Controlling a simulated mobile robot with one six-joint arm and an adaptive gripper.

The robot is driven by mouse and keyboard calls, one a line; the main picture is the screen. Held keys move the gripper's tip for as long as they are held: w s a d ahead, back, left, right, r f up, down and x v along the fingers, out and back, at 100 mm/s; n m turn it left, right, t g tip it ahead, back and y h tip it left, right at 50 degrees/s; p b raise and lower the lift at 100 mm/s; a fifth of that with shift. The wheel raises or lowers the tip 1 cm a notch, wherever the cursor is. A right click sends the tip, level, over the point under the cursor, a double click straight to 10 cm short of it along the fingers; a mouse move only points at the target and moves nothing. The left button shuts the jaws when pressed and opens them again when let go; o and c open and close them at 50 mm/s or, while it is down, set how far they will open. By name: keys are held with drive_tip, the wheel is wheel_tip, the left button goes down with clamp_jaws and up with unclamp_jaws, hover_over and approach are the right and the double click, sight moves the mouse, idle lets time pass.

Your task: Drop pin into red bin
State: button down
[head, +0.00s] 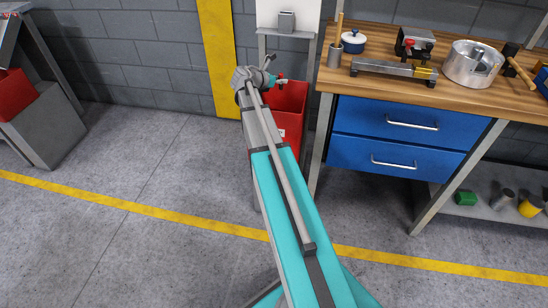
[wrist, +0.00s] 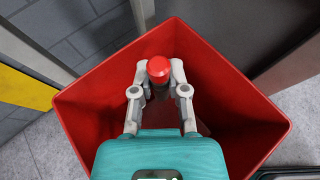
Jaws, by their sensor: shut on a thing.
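The red bin (head: 290,108) stands on the floor by the wall, left of the workbench, in the head view. In the wrist view the bin (wrist: 238,105) opens below my gripper, with its rim around it. My gripper (wrist: 158,84) is shut on the pin (wrist: 159,69), whose round red top shows between the fingertips. The pin is over the bin's opening, apart from its walls. The pin's lower part is mostly hidden. In the head view my gripper (head: 278,81) is small, at the bin's upper edge.
A wooden-topped workbench (head: 330,62) with blue drawers (head: 400,120) stands right of the bin. A pot (head: 473,64), a metal cup (head: 335,56) and tools are on it. The floor at left is clear.

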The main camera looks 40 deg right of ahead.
sight(281, 88)
drive_tip(key=shift+f+b, duration=1.45)
drive_tip(key=shift+f, duration=0.35)
drive_tip(key=c, duration=0.6)
unclamp_jaws()
drive_tip(key=shift+o, duration=0.2)
drive_tip(key=shift+r, duration=0.1)
